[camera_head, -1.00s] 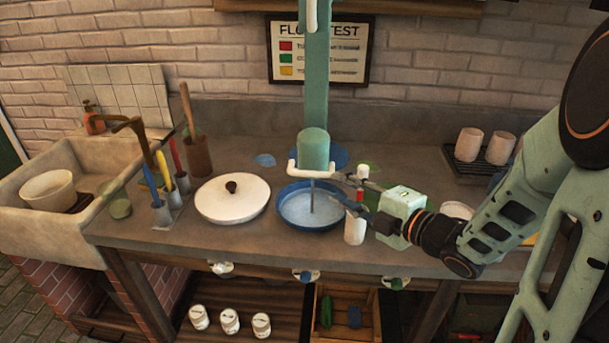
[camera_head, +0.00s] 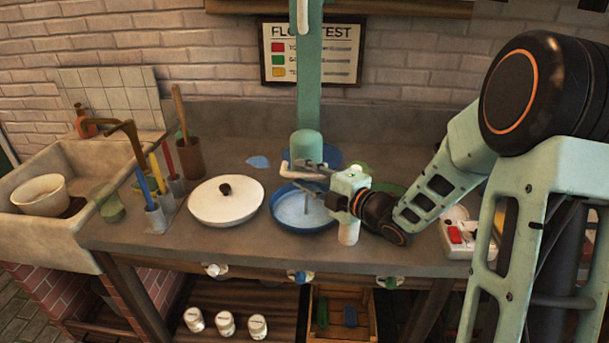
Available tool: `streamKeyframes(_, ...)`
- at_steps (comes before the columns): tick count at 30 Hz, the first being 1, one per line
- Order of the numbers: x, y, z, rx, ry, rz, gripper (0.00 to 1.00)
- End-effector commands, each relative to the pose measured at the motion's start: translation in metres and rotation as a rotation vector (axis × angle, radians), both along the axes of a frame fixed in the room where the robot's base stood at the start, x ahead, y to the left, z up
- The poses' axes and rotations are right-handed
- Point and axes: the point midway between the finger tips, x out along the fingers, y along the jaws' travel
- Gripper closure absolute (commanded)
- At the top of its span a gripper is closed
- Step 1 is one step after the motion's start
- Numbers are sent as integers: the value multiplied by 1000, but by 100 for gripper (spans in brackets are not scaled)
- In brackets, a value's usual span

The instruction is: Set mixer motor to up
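The mixer motor (camera_head: 305,143) is a green cylinder on a green vertical column (camera_head: 309,75), above a blue bowl (camera_head: 281,214). A white bar handle (camera_head: 286,171) runs across its lower end, and its thin shaft reaches down into the bowl. My gripper (camera_head: 304,176) comes in from the right with its two dark fingers apart, one above the other, at the right part of the handle. I cannot tell whether the fingers touch the handle. The gripper body hides the handle's right end and part of the bowl.
A white bottle (camera_head: 348,233) stands just below my gripper, right of the bowl. A box with a red switch (camera_head: 454,235) is at the right. Brushes in holders stand by the sink (camera_head: 75,233).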

Motion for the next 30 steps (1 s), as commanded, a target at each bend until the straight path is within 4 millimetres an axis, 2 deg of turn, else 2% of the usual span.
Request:
streamKeyframes(3,0,0,0,0,0,0,73)
streamKeyframes(11,0,0,0,-1,1,0,100)
streamKeyframes(23,0,0,2,-1,-1,0,100)
streamKeyframes(26,0,0,11,-1,-3,0,100)
streamKeyframes(30,0,0,37,-2,-7,0,100)
